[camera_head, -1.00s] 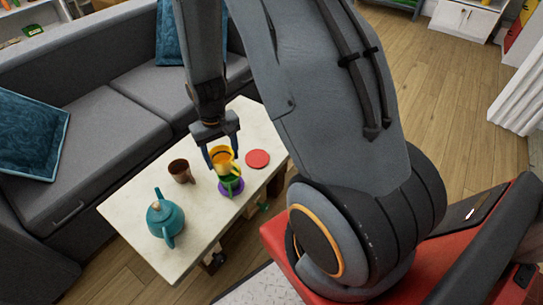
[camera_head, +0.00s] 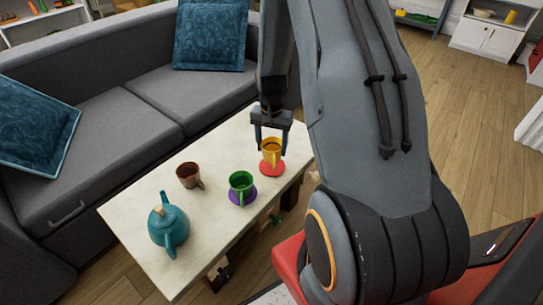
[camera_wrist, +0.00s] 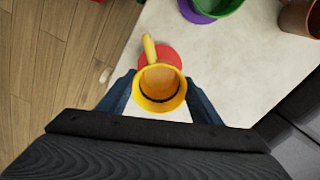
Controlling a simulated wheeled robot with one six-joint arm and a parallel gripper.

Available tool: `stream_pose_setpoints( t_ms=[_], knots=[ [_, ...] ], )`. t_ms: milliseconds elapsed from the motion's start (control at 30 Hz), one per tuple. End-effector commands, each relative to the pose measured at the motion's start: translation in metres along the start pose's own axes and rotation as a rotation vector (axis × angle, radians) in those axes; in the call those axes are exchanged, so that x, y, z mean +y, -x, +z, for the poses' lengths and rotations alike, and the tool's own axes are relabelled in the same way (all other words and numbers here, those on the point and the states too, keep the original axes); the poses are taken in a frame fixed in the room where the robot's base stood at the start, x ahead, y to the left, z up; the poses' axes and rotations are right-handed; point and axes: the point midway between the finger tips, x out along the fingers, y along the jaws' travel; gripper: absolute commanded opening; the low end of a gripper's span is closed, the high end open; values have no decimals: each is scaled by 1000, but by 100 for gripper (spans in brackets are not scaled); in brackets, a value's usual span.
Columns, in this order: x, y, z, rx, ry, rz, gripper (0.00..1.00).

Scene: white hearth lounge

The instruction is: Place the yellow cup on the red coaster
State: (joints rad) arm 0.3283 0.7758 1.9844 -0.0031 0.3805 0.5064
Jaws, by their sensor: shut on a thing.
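The yellow cup (camera_head: 270,149) is between the fingers of my gripper (camera_head: 271,141), which is shut on it. In the wrist view the cup (camera_wrist: 159,90) is seen from above, with its handle toward the top of the picture and my gripper's fingers (camera_wrist: 161,100) on both sides. The red coaster (camera_head: 271,168) lies on the white table directly below the cup. In the wrist view the coaster (camera_wrist: 168,55) is partly hidden behind the cup. I cannot tell whether the cup's base touches the coaster.
The green cup (camera_head: 241,185) stands on a purple coaster (camera_head: 246,197) to the left. A brown cup (camera_head: 188,175) and a teal teapot (camera_head: 168,226) stand farther left on the table (camera_head: 140,205). A grey sofa (camera_head: 130,110) runs behind it.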

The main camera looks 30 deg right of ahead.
Motion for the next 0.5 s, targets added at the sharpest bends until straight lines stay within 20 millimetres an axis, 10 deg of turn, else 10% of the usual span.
stream_pose_setpoints(
  t_ms=[500],
  knots=[
    [0, -39, 0, 1, 1, 0, 32]
  ],
)
